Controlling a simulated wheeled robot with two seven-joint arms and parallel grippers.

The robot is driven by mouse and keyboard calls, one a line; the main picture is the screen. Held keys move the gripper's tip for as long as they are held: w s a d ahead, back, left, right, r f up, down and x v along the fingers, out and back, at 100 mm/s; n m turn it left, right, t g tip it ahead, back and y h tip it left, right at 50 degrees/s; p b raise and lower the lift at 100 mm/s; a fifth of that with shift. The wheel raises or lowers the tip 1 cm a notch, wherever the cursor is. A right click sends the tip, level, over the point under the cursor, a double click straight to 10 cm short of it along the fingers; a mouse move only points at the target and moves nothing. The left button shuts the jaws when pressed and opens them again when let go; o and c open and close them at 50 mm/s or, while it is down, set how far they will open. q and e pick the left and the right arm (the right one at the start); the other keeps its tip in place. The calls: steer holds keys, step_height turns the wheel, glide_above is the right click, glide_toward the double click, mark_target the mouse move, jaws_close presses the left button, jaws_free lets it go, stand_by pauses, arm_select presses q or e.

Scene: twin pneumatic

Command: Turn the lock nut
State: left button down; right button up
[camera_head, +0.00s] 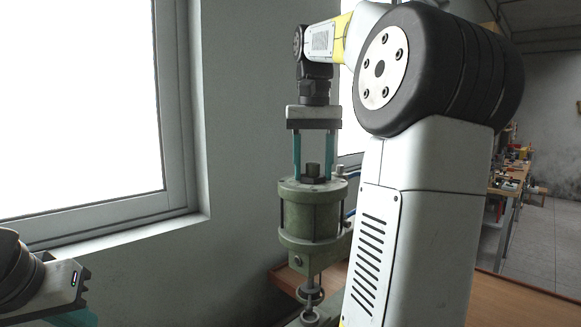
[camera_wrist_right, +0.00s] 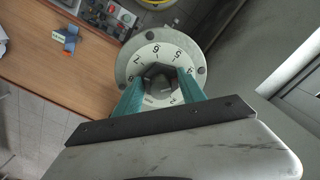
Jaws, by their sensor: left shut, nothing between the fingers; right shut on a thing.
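The dark hexagonal lock nut (camera_head: 313,180) sits on top of the green pneumatic cylinder (camera_head: 311,215), which stands upright. In the right wrist view the nut (camera_wrist_right: 160,72) lies at the centre of a pale numbered dial (camera_wrist_right: 136,65). My right gripper (camera_head: 313,173) points straight down over the cylinder. Its teal fingers are on opposite sides of the nut and shut on it, as the right wrist view (camera_wrist_right: 160,82) also shows. My left gripper (camera_head: 76,317) is at the bottom left corner, well away from the cylinder. It is shut and empty, with its fingertips cut off by the frame.
A wooden bench (camera_head: 520,304) lies under the cylinder. Blue hoses (camera_head: 350,212) run behind it, and my right arm hides much of the right side. Small parts, including a blue one (camera_wrist_right: 68,38), lie on the bench. A window and wall stand at left.

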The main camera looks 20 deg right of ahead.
steer(key=shift+m, duration=1.5)
steer(key=o, duration=1.4)
steer(key=shift+c, duration=0.2)
steer(key=shift+r, duration=0.1)
